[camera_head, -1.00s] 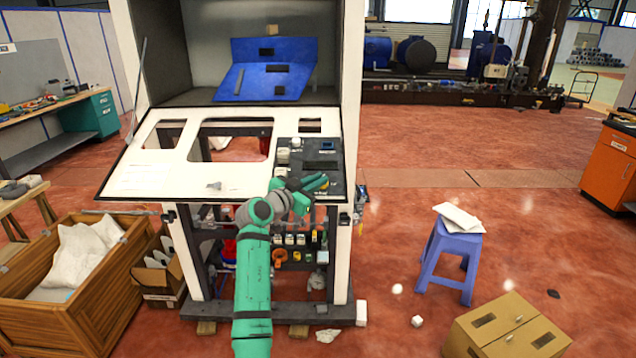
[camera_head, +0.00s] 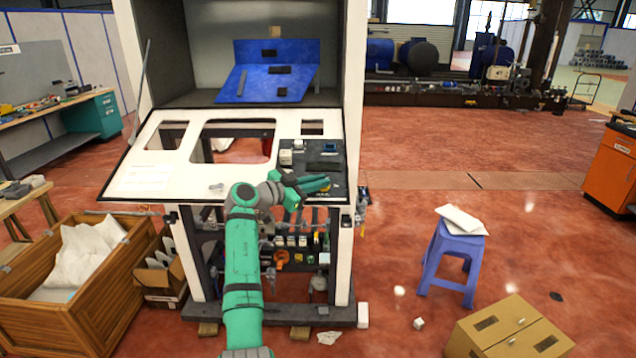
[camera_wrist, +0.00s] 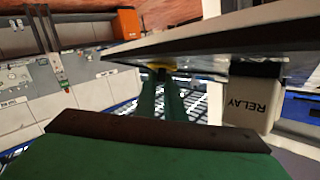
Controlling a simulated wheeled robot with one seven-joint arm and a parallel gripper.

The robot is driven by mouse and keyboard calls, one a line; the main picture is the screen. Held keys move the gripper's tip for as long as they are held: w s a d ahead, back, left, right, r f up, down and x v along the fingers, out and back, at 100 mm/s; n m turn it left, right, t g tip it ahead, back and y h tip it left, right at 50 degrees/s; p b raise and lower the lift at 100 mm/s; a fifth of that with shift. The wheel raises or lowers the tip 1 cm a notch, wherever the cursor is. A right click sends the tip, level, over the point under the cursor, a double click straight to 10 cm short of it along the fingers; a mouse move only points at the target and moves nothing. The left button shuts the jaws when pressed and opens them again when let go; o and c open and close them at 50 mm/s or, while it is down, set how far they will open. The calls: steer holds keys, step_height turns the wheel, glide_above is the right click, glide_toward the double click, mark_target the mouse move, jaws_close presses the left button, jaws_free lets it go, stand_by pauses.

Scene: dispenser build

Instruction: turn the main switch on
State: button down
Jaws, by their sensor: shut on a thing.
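The dark control panel (camera_head: 333,160) is set in the right part of the white sloping console. My gripper (camera_head: 326,184) is at the panel's lower part, at the end of my green arm. In the wrist view, my two green fingers (camera_wrist: 160,82) reach close to the panel's underside or face and are shut on a small yellow part (camera_wrist: 160,67), which appears to be the main switch. The fingers hide most of it, so its turned position cannot be told. A pale block marked RELAY (camera_wrist: 250,102) sits right of the fingers in the wrist view.
The white console face (camera_head: 150,175) with its cut-outs lies left of the panel. A blue angled board (camera_head: 268,75) stands in the cabinet behind. Below is a rack of small parts (camera_head: 290,245). A blue stool (camera_head: 452,258) and a cardboard box (camera_head: 508,330) stand on the floor to the right.

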steer(key=c, duration=2.3)
jaws_free()
steer(key=o, duration=0.5)
steer(key=shift+d, duration=0.3)
steer(key=shift+c, duration=0.2)
steer(key=shift+a, duration=0.2)
steer(key=shift+s+a, duration=0.3)
steer(key=shift+a, duration=0.1)
steer(key=v, duration=1)
